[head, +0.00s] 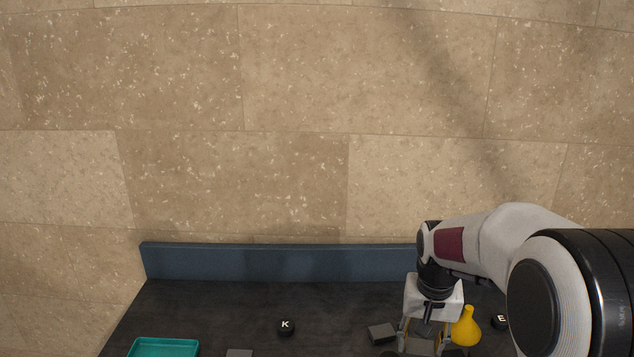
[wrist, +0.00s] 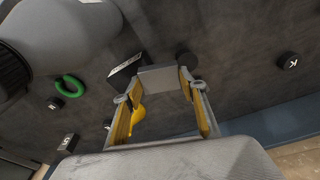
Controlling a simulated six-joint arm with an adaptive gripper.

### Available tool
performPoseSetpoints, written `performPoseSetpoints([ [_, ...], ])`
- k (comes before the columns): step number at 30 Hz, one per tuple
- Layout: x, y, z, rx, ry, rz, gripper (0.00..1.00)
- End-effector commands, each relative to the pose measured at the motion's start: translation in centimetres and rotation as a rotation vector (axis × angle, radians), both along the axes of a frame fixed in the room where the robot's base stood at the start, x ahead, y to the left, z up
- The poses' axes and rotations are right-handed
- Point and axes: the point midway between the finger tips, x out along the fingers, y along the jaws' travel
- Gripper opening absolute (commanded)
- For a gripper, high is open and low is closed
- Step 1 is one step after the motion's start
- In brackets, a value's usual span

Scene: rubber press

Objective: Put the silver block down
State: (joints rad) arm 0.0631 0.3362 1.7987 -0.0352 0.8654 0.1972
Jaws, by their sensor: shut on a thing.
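My gripper (head: 422,341) is low over the right part of the dark table in the head view. In the wrist view its yellow-padded fingers (wrist: 154,84) are shut on a grey, silver-looking block (wrist: 162,78) at their tips. The block's flat face shows between the fingers. In the head view it is mostly hidden by the fingers and the bottom edge. I cannot tell whether it touches the table.
Black pieces marked K (head: 286,327) and E (head: 500,321), a teal tray (head: 163,341) and a blue back ledge (head: 280,262) surround. A green ring (wrist: 62,83) shows in the wrist view.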

Motion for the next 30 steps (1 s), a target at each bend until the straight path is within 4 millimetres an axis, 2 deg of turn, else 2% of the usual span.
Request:
performPoseSetpoints([
  [3,-0.3,-1.8,0.5,-0.001,-0.007,-0.035,0.09],
  [6,-0.4,-2.6,0.6,-0.001,-0.011,-0.051,0.09],
  [19,-0.5,-3.1,0.7,-0.001,-0.012,-0.06,0.09],
  [25,-0.6,-2.1,0.8,-0.001,-0.011,-0.02,0.09],
  [30,-1.0,0.3,1.1,0.0,-0.011,0.077,0.09],
])
